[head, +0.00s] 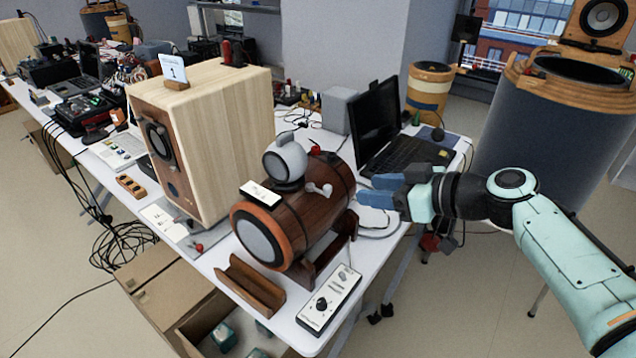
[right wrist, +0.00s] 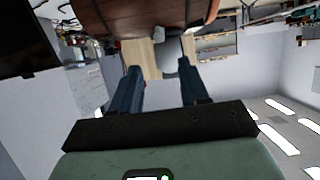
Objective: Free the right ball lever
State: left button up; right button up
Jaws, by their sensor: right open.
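A dark-red wooden barrel speaker (head: 305,222) lies on its side in a cradle on the white table. On its right flank is a small pale lever with a rounded end (head: 323,189); whether it is latched I cannot tell. My right gripper (head: 368,190) is open and empty, just right of the barrel, its blue fingers pointing at that flank. A gap seems to remain between fingertips and lever. In the right wrist view the open fingers (right wrist: 160,76) point toward the barrel (right wrist: 145,14), with a small pale part (right wrist: 174,33) at its edge. My left gripper is out of view.
A tall wooden speaker (head: 225,125) stands left, a laptop (head: 405,150) behind. A white control box (head: 330,298) and a wooden trough (head: 250,287) lie in front.

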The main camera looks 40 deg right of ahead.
aim_at(331, 188)
jog(key=x, duration=1.2)
jog(key=shift+s+f+b, duration=0.1)
jog(key=shift+f+b, duration=0.05)
jog(key=shift+b, duration=0.15)
grip_shut()
